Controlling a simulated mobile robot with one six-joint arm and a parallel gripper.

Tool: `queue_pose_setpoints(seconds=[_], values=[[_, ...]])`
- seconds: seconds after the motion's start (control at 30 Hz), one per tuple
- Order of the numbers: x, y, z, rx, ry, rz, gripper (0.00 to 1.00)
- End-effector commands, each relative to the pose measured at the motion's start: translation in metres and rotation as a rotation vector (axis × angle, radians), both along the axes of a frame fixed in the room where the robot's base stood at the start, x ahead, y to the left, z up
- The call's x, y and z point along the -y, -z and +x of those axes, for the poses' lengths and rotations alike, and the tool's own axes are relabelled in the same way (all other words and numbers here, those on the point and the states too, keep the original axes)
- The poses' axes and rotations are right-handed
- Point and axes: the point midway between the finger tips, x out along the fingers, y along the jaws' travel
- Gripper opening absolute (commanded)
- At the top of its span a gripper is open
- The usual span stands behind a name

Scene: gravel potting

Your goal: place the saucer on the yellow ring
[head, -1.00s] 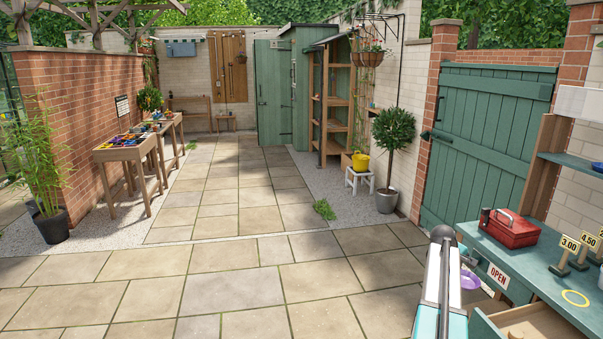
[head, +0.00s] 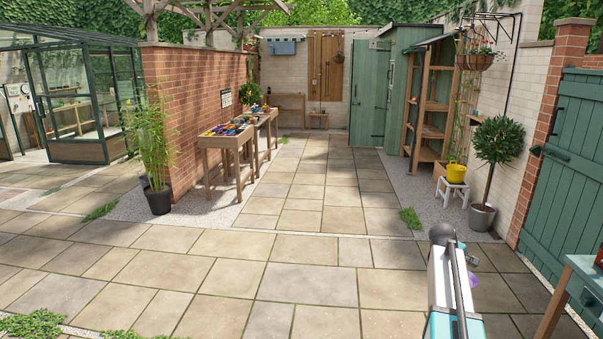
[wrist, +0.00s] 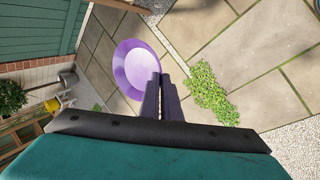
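The purple saucer (wrist: 128,70) is at the tips of my gripper (wrist: 161,78) in the wrist view. The two dark fingers are close together and shut on its rim, with the saucer held out above the paving. In the head view only a small purple part of the saucer (head: 472,280) shows beside my arm, which hides the rest. The yellow ring is not in either view now.
A corner of the teal counter (head: 584,266) is at the right edge of the head view. A yellow pot (head: 456,173) stands on a white stool (head: 452,190) near a potted tree (head: 497,142). Open paving (head: 300,285) lies ahead and left.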

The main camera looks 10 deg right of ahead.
Motion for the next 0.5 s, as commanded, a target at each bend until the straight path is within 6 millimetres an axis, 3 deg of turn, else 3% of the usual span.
queue_pose_setpoints(seconds=[0.03,0.5], values=[[-0.016,-0.001,0.007,0.001,-0.020,-0.001,0.00],[-0.151,-0.012,0.051,0.001,-0.163,-0.001,0.00]])
